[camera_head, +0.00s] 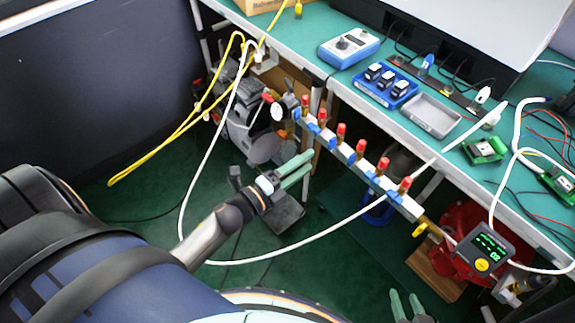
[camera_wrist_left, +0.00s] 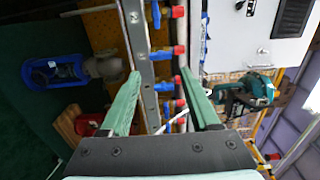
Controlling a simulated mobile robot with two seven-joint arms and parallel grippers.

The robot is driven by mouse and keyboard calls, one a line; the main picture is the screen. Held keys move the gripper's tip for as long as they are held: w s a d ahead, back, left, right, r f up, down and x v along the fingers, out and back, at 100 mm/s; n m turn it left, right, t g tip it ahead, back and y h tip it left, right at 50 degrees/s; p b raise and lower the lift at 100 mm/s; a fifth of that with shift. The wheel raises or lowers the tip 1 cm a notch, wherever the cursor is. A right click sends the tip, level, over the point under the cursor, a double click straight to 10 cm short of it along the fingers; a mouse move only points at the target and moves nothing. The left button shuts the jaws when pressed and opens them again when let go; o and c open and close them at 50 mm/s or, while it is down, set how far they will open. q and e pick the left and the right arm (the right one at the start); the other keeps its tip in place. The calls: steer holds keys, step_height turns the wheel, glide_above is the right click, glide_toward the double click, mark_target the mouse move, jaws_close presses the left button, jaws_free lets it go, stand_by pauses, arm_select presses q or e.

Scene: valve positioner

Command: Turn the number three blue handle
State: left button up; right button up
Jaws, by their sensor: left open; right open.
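A slanted metal manifold rail (camera_head: 325,135) carries several red-capped valves with blue handles along the bench's front edge. A blue handle near the rail's middle (camera_head: 351,160) shows no readable number, so I cannot tell which is number three. In the left wrist view, the rail (camera_wrist_left: 147,100) runs up the middle, with blue handles (camera_wrist_left: 177,12) and red caps (camera_wrist_left: 179,50) beside it. My left gripper (camera_head: 311,166) is open and empty, left of and below the rail. My right gripper (camera_head: 405,294) is open and empty at the bottom edge.
A white hose (camera_head: 300,255) loops below the rail and a yellow hose (camera_head: 160,150) hangs at left. The green bench (camera_head: 290,40) holds a blue tray (camera_head: 385,85) and a grey tray (camera_head: 432,115). A digital gauge (camera_head: 485,248) sits at the rail's lower right.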

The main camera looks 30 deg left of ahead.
arm_select(q)
steer(key=shift+v, duration=2.65)
